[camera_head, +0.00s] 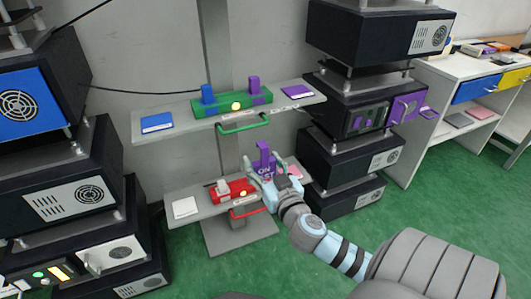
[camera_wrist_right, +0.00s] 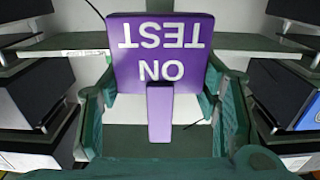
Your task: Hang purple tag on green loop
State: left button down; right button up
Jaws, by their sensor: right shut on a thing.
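The purple tag (camera_head: 264,160) is held in my right gripper (camera_head: 266,171), with its tall purple upper piece pointing up. In the right wrist view the tag (camera_wrist_right: 160,60) reads "TEST ON" upside down, and the fingers close on its two sides. The green loop (camera_head: 243,127) sticks out from the front edge of the upper shelf, below a green lever fixture (camera_head: 233,104). The tag is below and to the right of the loop and apart from it. In the right wrist view I cannot make out the loop. My left gripper is not in view.
A lower shelf (camera_head: 193,192) carries a red lever fixture (camera_head: 233,190), with a red loop (camera_head: 250,209) at its front. Dark equipment stacks stand left (camera_head: 70,170) and right (camera_head: 345,150). Blue (camera_head: 157,122) and purple (camera_head: 297,91) plates lie on the upper shelf.

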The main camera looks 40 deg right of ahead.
jog(key=f+b+x, duration=0.1)
jog(key=x, duration=1.1)
jog(key=shift+w+f, duration=0.15)
jog(key=shift+f, duration=0.1)
jog(key=shift+d, duration=0.1)
jog(key=o, duration=1.2)
jog(key=v, duration=1.2)
